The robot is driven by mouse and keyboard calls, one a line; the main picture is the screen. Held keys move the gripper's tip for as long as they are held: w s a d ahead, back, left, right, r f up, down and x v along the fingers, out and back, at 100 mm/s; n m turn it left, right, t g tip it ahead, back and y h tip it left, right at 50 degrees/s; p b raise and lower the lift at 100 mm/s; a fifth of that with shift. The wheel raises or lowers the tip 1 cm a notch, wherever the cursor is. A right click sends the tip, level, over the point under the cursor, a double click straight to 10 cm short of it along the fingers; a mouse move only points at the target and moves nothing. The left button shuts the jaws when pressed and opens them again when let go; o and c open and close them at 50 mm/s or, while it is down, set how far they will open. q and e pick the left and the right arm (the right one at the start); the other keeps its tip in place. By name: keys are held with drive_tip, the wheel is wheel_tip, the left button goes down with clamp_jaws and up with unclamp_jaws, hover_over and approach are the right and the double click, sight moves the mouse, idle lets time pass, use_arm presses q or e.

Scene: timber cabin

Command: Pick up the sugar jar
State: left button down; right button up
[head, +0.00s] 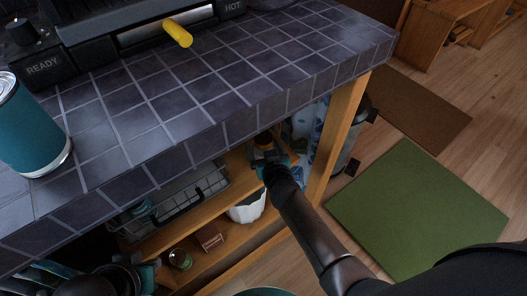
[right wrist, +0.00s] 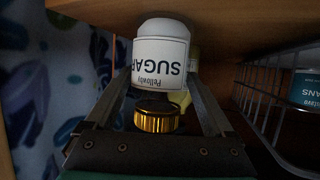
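The sugar jar (right wrist: 162,55) is white with a pale label reading SUGAR, upside down in the right wrist view. A ribbed gold lid (right wrist: 157,117) shows at its lower end there. My right gripper (right wrist: 161,80) reaches into the lower shelf with its fingers apart, one on each side of the jar. I cannot tell whether the fingers touch it. In the head view the right gripper (head: 268,163) hides most of the jar, under the counter edge. My left gripper (head: 140,275) is at the lower left, dark and partly cut off; its fingers are unclear.
The tiled counter (head: 190,95) overhangs the shelf, with a wooden post (head: 343,125) to the right. A wire basket (head: 180,197) stands beside the jar. A teal cup (head: 30,130) stands on the counter. Patterned cloth (right wrist: 45,90) hangs close by. A green mat (head: 420,210) lies on the floor.

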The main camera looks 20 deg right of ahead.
drive_tip(key=c, duration=1.2)
drive_tip(key=shift+c, duration=0.5)
drive_tip(key=shift+r, duration=0.25)
